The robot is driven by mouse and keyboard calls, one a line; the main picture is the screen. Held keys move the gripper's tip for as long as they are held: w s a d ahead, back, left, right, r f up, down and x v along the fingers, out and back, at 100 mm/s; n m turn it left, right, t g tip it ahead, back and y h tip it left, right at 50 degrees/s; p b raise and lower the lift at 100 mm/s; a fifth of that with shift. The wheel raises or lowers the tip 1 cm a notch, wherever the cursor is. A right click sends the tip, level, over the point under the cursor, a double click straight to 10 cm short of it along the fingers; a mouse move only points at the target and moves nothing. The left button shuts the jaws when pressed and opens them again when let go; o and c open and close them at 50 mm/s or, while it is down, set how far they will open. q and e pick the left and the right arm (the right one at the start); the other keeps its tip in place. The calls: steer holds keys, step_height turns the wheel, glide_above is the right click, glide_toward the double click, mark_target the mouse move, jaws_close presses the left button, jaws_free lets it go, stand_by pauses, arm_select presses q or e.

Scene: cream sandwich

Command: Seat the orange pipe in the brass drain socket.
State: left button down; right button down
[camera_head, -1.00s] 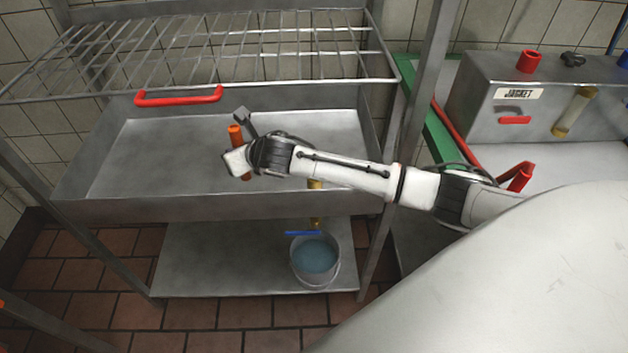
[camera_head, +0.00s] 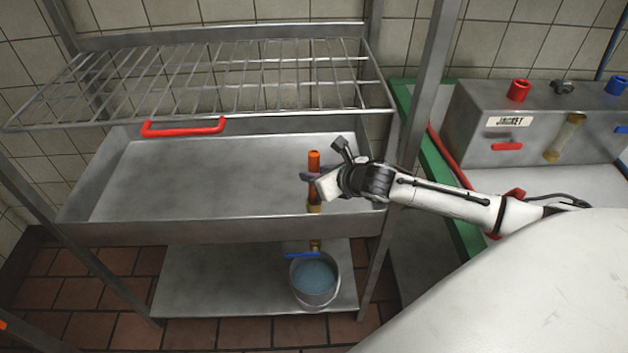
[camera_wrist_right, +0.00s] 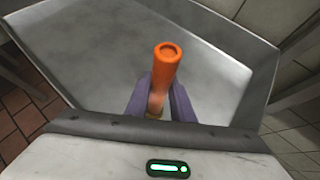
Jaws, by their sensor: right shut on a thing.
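My right gripper (camera_head: 313,178) is shut on the upright orange pipe (camera_head: 314,158) at the right part of the steel basin. In the right wrist view, the pipe (camera_wrist_right: 166,66) stands between the two purple fingers (camera_wrist_right: 158,100), its open top facing up. The brass drain socket (camera_head: 314,208) shows directly below the pipe, at the basin's front. A bit of brass (camera_wrist_right: 154,114) also shows low between the fingers. The fingers hide part of the pipe, and I cannot tell whether its lower end is inside the socket or just above it. My left gripper is out of view.
A wire rack (camera_head: 230,75) with a red handle (camera_head: 184,127) sits above the basin (camera_head: 180,232). A steel JACKET box (camera_head: 490,140) stands at right. The basin's left is clear.

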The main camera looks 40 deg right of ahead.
steer(key=shift+f, duration=1.4)
steer(key=shift+f, duration=0.1)
steer(key=c, duration=1.5)
jaws_free()
steer(key=shift+c, duration=0.2)
steer(key=p+v, duration=0.1)
steer(key=v, duration=1.1)
